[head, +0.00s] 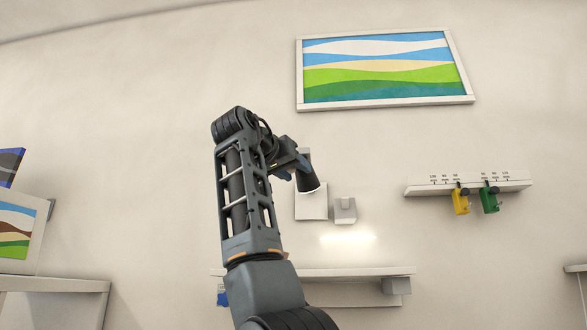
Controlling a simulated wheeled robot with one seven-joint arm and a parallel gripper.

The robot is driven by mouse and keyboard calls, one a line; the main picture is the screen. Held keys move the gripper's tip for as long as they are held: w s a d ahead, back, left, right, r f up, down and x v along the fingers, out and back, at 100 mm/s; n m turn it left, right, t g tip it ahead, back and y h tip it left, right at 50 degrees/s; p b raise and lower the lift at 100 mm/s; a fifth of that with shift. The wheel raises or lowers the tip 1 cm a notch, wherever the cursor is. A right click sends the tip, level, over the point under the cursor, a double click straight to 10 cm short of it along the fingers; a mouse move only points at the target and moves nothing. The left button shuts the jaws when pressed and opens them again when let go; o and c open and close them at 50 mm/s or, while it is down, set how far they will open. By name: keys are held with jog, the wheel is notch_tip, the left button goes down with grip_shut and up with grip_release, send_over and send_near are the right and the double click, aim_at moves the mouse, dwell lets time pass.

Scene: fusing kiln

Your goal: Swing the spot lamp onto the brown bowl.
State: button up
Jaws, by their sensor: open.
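The spot lamp (307,180) appears to be the dark, cone-shaped head in front of a white plate on the wall, its wider end tilted down and to the right. My gripper (288,168) is at the far end of my raised arm, close against the left side of this dark head. It is open, but it is small and partly covered by my arm links. I cannot tell whether it touches the lamp. No brown bowl shows in this view.
A small white block (345,209) is on the wall right of the lamp, above a bright glow. A white shelf (350,272) runs below. A white rail (468,183) carries a yellow tag (461,202) and a green tag (489,201). A framed picture (384,68) hangs above.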

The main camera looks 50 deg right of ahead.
grip_shut()
dwell(0.3)
jog(key=shift+s, duration=0.15)
